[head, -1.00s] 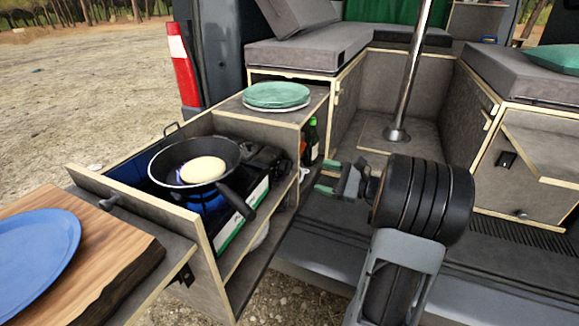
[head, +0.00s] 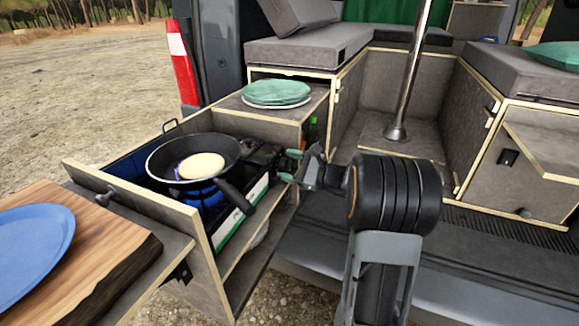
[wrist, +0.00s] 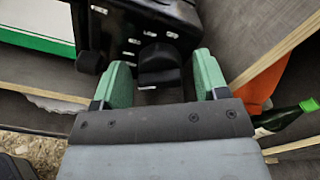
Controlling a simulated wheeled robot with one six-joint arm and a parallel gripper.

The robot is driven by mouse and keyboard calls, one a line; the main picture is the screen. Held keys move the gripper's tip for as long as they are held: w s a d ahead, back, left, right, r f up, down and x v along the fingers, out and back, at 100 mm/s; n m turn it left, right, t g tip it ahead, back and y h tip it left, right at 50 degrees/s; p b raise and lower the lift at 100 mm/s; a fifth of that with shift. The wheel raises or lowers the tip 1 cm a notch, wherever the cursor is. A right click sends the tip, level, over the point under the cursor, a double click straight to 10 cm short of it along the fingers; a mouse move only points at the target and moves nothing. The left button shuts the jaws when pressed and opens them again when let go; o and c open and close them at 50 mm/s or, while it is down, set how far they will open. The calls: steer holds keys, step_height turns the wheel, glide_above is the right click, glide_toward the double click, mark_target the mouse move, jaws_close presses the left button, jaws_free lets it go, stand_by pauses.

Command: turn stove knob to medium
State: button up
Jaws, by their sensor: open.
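The camping stove (head: 240,214) sits in the pull-out drawer, with a green-and-white front. A black pan (head: 222,150) holding a pale round food (head: 201,165) rests on it, with blue showing beneath. In the wrist view, the black stove knob (wrist: 159,66) lies between the green fingertips of my gripper (wrist: 164,72). The fingers are open, with a gap visible on each side of the knob. In the head view, my gripper (head: 288,166) is at the stove's right end, and the knob cannot be made out there. The knob's setting is not readable.
The pan handle (head: 236,197) points toward the near right, left of my gripper. Green plates (head: 276,92) stand on the cabinet behind. A green bottle (wrist: 288,118) and an orange item (wrist: 259,84) are close on the right. Open floor lies right of the drawer.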

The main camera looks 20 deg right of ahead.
steer(key=c, duration=0.9)
steer(key=shift+r+p, duration=0.1)
steer(key=shift+p, duration=0.3)
steer(key=m+p, duration=0.2)
steer(key=p, duration=0.1)
steer(key=shift+r, duration=0.2)
steer(key=m+p, duration=0.2)
steer(key=p, duration=0.1)
steer(key=shift+m+p, duration=0.35)
steer(key=shift+m, duration=0.05)
steer(key=m+p, duration=0.3)
steer(key=p, duration=0.1)
steer(key=m+p, duration=0.3)
steer(key=shift+f, duration=0.3)
